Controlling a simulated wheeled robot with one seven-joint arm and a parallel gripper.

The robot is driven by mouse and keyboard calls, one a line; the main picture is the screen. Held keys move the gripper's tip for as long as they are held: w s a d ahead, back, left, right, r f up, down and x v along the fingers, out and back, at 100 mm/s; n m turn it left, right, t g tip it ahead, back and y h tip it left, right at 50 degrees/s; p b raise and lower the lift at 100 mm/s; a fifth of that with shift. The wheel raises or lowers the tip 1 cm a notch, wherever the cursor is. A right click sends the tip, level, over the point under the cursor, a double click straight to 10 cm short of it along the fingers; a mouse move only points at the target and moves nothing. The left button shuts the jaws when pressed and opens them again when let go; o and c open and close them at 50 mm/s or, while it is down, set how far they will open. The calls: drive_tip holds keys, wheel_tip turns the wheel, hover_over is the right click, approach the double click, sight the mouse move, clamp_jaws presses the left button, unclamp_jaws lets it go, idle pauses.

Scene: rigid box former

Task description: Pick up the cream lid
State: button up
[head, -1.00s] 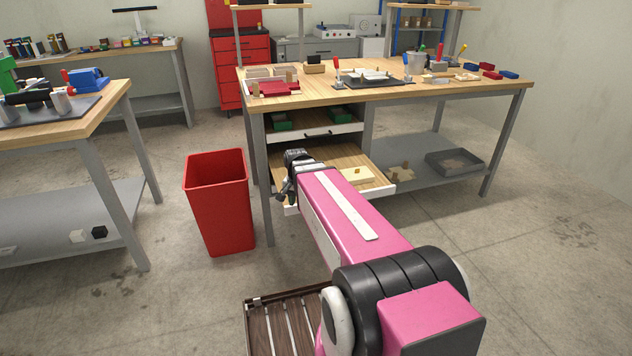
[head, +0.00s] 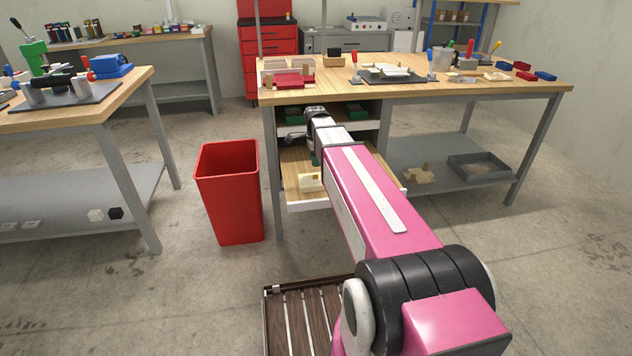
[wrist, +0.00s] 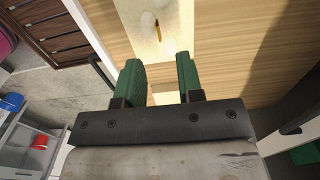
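A cream piece (head: 310,181), likely the cream lid, lies at the left front of the open wooden-floored drawer (head: 310,204), with a small brownish mark on it. In the wrist view a cream piece (wrist: 150,28) with pale round spots and a narrow golden-brown detail lies just past my fingertips. I cannot tell whether it is the same piece. My gripper (wrist: 160,68) has two green fingers standing apart, with pale surface showing between them and nothing visibly held. In the head view my gripper (head: 314,158) is over the drawer, mostly hidden by my arm, which also covers its right part.
The workbench top (head: 480,87) overhangs the drawer from behind. A second drawer (head: 353,127) with green items is above it. A red bin (head: 230,195) stands left of the drawer. A grey tray (head: 480,166) is on the lower shelf at right.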

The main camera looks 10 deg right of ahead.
sight(315, 179)
drive_tip(key=shift+f, duration=3.65)
clamp_jaws()
